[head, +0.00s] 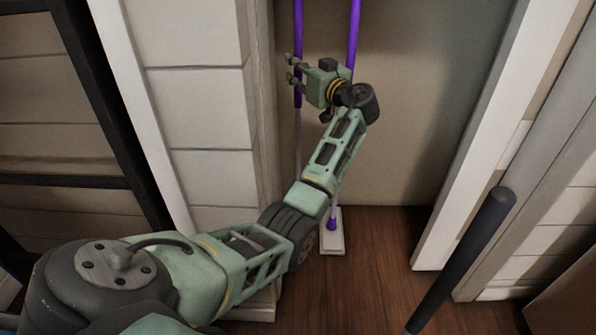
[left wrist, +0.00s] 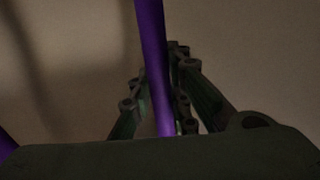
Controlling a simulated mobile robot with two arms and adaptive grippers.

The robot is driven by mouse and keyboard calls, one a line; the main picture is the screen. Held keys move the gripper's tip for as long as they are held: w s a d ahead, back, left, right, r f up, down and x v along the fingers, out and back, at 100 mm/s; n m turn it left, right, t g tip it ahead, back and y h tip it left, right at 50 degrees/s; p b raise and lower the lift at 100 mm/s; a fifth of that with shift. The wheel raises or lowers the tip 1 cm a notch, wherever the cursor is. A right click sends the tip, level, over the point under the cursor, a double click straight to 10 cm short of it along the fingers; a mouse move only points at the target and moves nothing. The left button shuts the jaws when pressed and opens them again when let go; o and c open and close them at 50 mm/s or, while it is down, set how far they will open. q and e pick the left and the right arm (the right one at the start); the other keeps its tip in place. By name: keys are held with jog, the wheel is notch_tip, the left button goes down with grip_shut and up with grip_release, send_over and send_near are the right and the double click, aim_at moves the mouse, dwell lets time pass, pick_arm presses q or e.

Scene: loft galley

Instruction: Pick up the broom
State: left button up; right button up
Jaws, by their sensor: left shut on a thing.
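The broom (head: 298,30) shows as an upright pole with a purple upper part and a thin grey lower part, in the recess in the head view. Its lower end is hidden behind my left arm. My left gripper (head: 292,69) is shut on the purple handle, at the lower part of the purple. In the left wrist view, the purple handle (left wrist: 152,60) runs between the two fingers (left wrist: 160,105). No bristles are visible, so the head of this pole cannot be made out. My right gripper is not in view.
A second purple pole (head: 354,25) stands just right of the broom, partly behind my arm. A flat white foot (head: 333,243) is on the wooden floor (head: 375,260) below. A dark rod (head: 462,260) rises at the right. White walls and trim flank the recess.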

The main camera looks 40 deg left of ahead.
pick_arm(q)
grip_shut()
jog(key=shift+r, duration=0.1)
